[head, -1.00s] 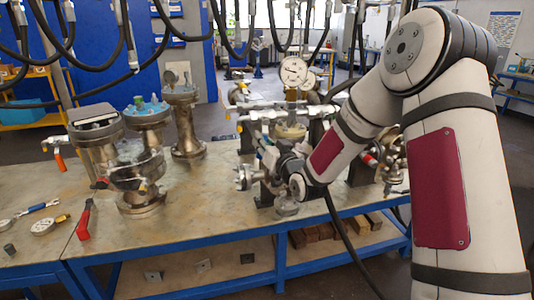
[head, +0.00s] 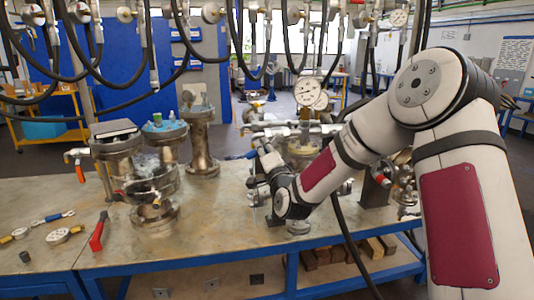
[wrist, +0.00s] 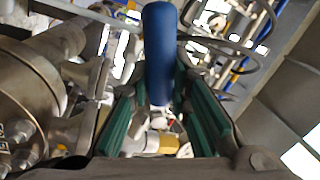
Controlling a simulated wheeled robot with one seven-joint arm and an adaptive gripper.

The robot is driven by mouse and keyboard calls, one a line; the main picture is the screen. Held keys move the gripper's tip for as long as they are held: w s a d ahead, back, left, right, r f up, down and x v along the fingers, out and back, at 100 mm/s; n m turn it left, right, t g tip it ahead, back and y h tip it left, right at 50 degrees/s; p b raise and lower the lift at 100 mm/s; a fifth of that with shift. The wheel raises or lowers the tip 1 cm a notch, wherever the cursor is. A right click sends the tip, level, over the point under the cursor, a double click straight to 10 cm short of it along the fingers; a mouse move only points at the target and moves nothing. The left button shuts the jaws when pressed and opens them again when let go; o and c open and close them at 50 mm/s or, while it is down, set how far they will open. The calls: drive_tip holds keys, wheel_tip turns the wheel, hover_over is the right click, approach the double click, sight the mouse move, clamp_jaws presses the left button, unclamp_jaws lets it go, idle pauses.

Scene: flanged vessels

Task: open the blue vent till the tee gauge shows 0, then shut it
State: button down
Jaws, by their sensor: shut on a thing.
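The blue vent handle (wrist: 158,50) stands between the green pads of my gripper (wrist: 158,92) in the wrist view, and the gripper is shut on it. In the head view the blue handle (head: 240,156) pokes out left of my gripper (head: 256,153), at the left end of the pipework on the bench. A white round gauge (head: 307,91) stands above the pipework, a second gauge (head: 321,102) partly behind it. The needle readings are too small to tell. The vent's body is mostly hidden by my gripper and arm.
Flanged vessels (head: 152,190) stand on the bench to the left. A red-handled tool (head: 98,231) and a small loose gauge (head: 58,236) lie at the front left. Black hoses (head: 147,60) hang above. The bench top (head: 195,235) between vessels and pipework is clear.

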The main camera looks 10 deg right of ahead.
drive_tip(key=shift+a+r+m+h+p, duration=0.1)
drive_tip(key=shift+r+m+h, duration=0.2)
drive_tip(key=shift+m, duration=0.65)
drive_tip(key=shift+a+r+m+h+p, duration=0.15)
drive_tip(key=shift+r+m, duration=0.3)
drive_tip(key=shift+m, duration=0.45)
drive_tip(key=shift+d+r+m+h+p, duration=0.1)
drive_tip(key=shift+r+m+h, duration=0.2)
drive_tip(key=shift+m, duration=0.65)
drive_tip(key=shift+r, duration=0.1)
drive_tip(key=c, duration=1.5)
unclamp_jaws()
drive_tip(key=shift+o, duration=0.2)
drive_tip(key=shift+s, duration=0.1)
drive_tip(key=s+f, duration=0.2)
drive_tip(key=s, duration=0.9)
drive_tip(key=shift+s+f, duration=0.2)
drive_tip(key=shift+s, duration=0.1)
drive_tip(key=shift+a, duration=0.1)
